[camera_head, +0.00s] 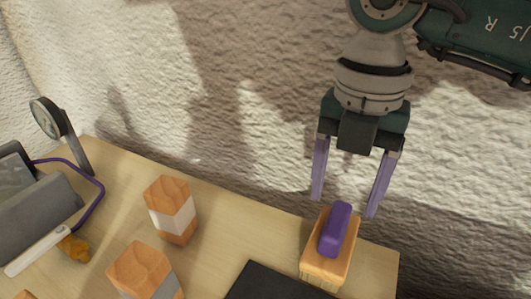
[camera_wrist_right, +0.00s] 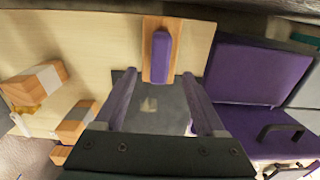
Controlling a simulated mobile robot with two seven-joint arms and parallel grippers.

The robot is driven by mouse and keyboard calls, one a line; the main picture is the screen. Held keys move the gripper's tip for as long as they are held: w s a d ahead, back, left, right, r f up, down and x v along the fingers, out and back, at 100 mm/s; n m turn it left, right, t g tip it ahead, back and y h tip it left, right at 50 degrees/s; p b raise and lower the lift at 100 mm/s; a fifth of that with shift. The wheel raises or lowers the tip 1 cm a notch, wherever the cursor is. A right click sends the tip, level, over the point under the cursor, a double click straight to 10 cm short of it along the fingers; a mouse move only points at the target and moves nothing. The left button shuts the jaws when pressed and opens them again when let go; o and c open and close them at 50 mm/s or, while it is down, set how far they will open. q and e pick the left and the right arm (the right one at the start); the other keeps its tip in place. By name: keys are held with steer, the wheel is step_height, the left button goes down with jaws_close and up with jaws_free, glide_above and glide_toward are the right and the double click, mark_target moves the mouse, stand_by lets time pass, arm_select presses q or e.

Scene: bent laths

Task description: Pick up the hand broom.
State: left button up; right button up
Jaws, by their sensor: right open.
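The hand broom (camera_head: 318,252) stands near the table's right corner. It has a pale wooden block, a purple grip on top and bristles at its lower edge. In the right wrist view the broom (camera_wrist_right: 160,52) lies straight ahead of the fingers, seen from above. My right gripper (camera_head: 345,203) is open and empty, with its purple fingers pointing down. In the head view its fingertips appear just above the broom, one to each side of the purple grip. In the right wrist view the gripper (camera_wrist_right: 159,76) shows no contact with the broom. My left gripper is not in view.
Two wood-and-grey blocks (camera_head: 172,208) (camera_head: 146,270) stand left of the broom. A dark flat object (camera_head: 270,283) lies close to it. A grey case (camera_head: 38,215), a purple cable (camera_head: 95,205) and a round-headed tool (camera_head: 48,118) are at the left. A rough wall (camera_head: 235,110) rises behind the table.

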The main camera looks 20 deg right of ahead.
mark_target(338, 218)
step_height(338, 218, down, 7)
steer(key=shift+w+d+b, duration=0.1)
steer(key=shift+d+b, duration=0.05)
steer(key=shift+b, duration=0.95)
steer(key=shift+r, duration=0.1)
steer(key=c, duration=0.5)
jaws_close()
